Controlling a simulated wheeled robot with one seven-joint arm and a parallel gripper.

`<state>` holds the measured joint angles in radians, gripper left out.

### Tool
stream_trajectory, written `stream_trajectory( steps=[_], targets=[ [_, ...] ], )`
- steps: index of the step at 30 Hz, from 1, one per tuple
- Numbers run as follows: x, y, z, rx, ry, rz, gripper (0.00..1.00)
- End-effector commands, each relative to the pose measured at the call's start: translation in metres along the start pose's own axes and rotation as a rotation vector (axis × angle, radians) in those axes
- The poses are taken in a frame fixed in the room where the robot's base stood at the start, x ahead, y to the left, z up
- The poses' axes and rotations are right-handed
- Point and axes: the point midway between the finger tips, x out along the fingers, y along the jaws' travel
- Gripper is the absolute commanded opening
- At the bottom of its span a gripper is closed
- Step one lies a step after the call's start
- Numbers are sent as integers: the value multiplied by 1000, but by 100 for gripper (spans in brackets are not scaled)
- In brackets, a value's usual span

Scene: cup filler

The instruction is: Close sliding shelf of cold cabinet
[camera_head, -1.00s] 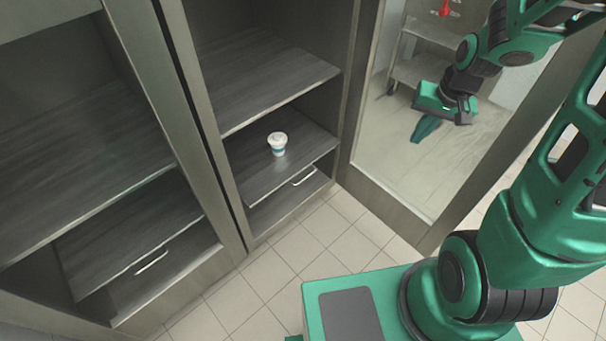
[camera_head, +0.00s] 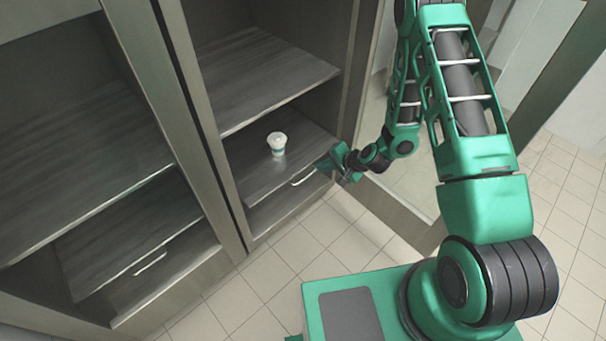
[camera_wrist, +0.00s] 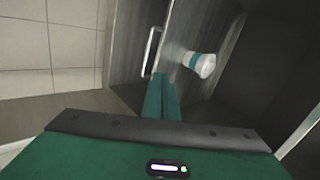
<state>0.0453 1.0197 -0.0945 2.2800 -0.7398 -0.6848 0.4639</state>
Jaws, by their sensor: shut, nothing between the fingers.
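The sliding shelf (camera_head: 245,178) is a dark wood-grain board low in the middle cabinet, with a pale bar handle (camera_head: 303,178) at its front. My gripper (camera_head: 326,168) is at the right end of the shelf's front, close to the handle. In the wrist view its green fingers (camera_wrist: 160,95) are together and empty, pointing at the shelf front. The handle (camera_wrist: 152,50) and the cup (camera_wrist: 200,64) lie just beyond the fingertips. I cannot tell whether the fingers touch the shelf.
A fixed upper shelf (camera_head: 262,75) is above the cup. The left cabinet has a similar low shelf with its own handle (camera_head: 150,263). The cabinet frame and a glass panel (camera_head: 400,200) stand close on the right. The tiled floor (camera_head: 290,250) in front is clear.

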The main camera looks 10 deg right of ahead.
Motion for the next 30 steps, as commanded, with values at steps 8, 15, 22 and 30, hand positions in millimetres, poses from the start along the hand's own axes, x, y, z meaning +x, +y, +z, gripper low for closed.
stream_trajectory(
  steps=[8, 15, 22, 30],
  targets=[
    [26, 19, 13, 102, 25, -39, 0],
    [53, 18, 14, 102, 25, -43, 0],
    [92, 16, 13, 101, 25, -42, 0],
    [121, 15, 11, 103, 27, -42, 0]
  ],
)
